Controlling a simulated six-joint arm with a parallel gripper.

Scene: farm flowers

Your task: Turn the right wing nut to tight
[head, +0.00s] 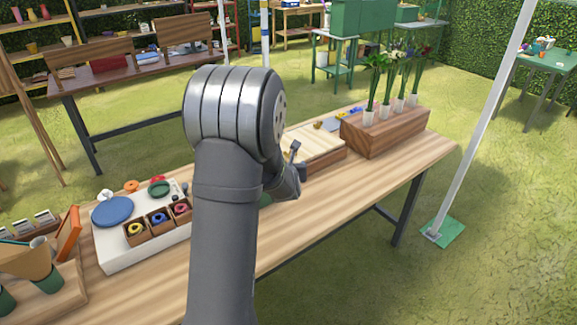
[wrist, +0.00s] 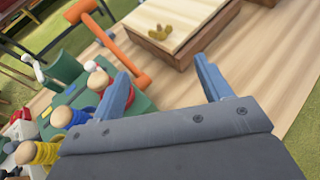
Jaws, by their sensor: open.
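A gold wing nut (wrist: 160,32) sits on the pale top board of a wooden press (wrist: 196,22) at the top of the wrist view. A small gold shape on the press (head: 330,153) in the head view (head: 318,125) looks like the same nut. I see only one nut clearly; the rest of the press top is cut off or hidden by my arm. My gripper (wrist: 165,84) is open and empty, its two blue-grey fingers spread apart, short of the press and not touching the nut. In the head view it is mostly behind my arm.
A green rack (wrist: 110,100) with several pegs and spools lies left of my gripper, with an orange bar (wrist: 125,60) between it and the press. A wooden block with potted flowers (head: 385,135) stands right of the press. Bare tabletop (head: 330,205) lies in front.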

